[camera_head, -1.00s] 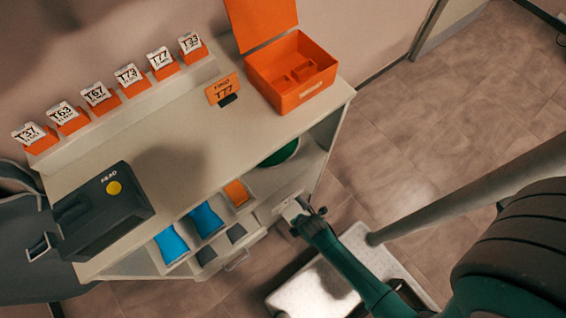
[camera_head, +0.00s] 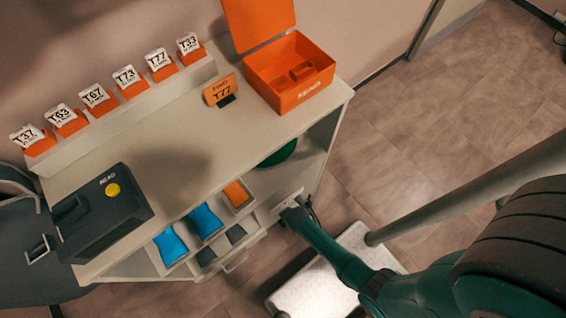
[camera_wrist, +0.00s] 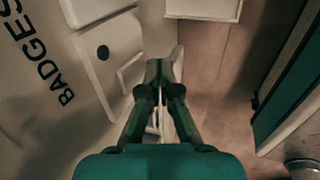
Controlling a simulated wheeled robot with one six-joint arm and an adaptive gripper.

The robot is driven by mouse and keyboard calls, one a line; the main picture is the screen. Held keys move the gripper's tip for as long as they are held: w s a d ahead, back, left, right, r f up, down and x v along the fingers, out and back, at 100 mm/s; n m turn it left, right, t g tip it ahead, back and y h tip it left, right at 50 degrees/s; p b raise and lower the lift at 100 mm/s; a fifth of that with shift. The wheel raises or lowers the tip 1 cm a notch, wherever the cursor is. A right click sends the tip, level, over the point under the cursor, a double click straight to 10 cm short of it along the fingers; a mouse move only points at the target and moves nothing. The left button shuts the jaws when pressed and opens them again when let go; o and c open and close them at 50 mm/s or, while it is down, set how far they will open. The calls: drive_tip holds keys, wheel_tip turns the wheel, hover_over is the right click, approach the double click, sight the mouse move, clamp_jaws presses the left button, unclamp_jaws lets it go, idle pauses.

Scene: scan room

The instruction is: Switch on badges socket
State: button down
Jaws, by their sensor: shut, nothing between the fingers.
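The word BADGES (camera_wrist: 45,60) is printed on a pale surface at the left of the wrist view. Beside it is a white socket plate (camera_wrist: 118,50) with a dark round spot. In the head view a small pale panel (camera_head: 288,198) shows at the right end of the counter's lower part. My gripper (camera_head: 287,212) is at this panel. In the wrist view my gripper (camera_wrist: 165,64) is shut and empty, its tips together just right of the socket plate, over its edge. I cannot tell whether the tips touch it; any switch there is hidden or unclear.
The counter (camera_head: 170,150) holds an open orange box (camera_head: 290,85), a dark reader (camera_head: 95,220) with a yellow button, and a row of tagged orange holders (camera_head: 130,85). Blue and orange items lie in trays below. A white platform (camera_head: 330,285) stands right, with open floor beyond.

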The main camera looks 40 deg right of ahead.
drive_tip(key=shift+w, duration=0.45)
drive_tip(key=shift+w+f, duration=0.15)
drive_tip(key=shift+w, duration=0.15)
drive_tip(key=shift+r, duration=0.85)
